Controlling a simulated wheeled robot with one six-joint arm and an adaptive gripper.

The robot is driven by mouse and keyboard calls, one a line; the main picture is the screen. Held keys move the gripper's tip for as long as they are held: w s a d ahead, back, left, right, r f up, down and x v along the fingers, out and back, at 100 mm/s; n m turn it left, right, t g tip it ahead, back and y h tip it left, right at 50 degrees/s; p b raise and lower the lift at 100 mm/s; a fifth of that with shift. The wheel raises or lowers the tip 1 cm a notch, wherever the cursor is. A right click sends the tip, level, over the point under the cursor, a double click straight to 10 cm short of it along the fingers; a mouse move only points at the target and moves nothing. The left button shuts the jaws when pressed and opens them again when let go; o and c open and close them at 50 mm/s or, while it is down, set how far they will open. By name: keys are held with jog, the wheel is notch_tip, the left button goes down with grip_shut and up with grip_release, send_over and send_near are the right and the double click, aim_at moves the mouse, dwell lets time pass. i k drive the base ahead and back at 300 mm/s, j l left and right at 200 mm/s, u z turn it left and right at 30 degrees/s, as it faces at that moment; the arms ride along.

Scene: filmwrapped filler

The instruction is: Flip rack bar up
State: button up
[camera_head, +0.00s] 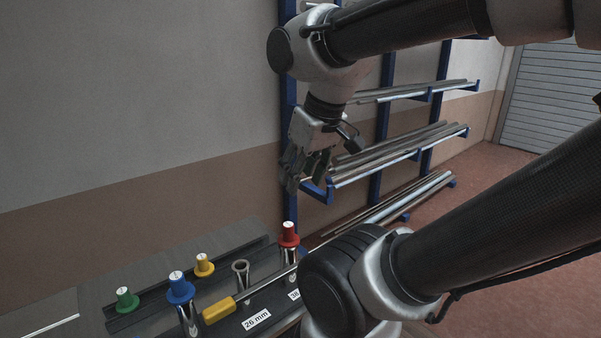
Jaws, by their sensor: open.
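My gripper (305,178) is open and points downward at the left front of a blue rack (288,110). Its fingers are close to the end of a blue rack arm (319,192); I cannot tell whether they touch it. Long metal bars (385,165) lie on the middle level of the rack. More bars lie on the upper level (410,92) and on the lowest level (415,195). Which part is the rack bar of the task is not clear. My arm hides part of the rack.
A dark bench at lower left holds green (126,299), blue (180,288), yellow (204,265) and red (288,235) capped pieces, an open tube (240,271) and a yellow-handled tool (219,310). The reddish floor (500,180) is clear toward the shutter door (550,100).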

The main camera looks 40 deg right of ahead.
aim_at(213, 314)
jog(key=k+l+z, duration=0.3)
jog(key=l, duration=0.35)
jog(key=k+l+z, duration=0.15)
jog(key=k+l, duration=0.15)
jog(key=l, duration=0.1)
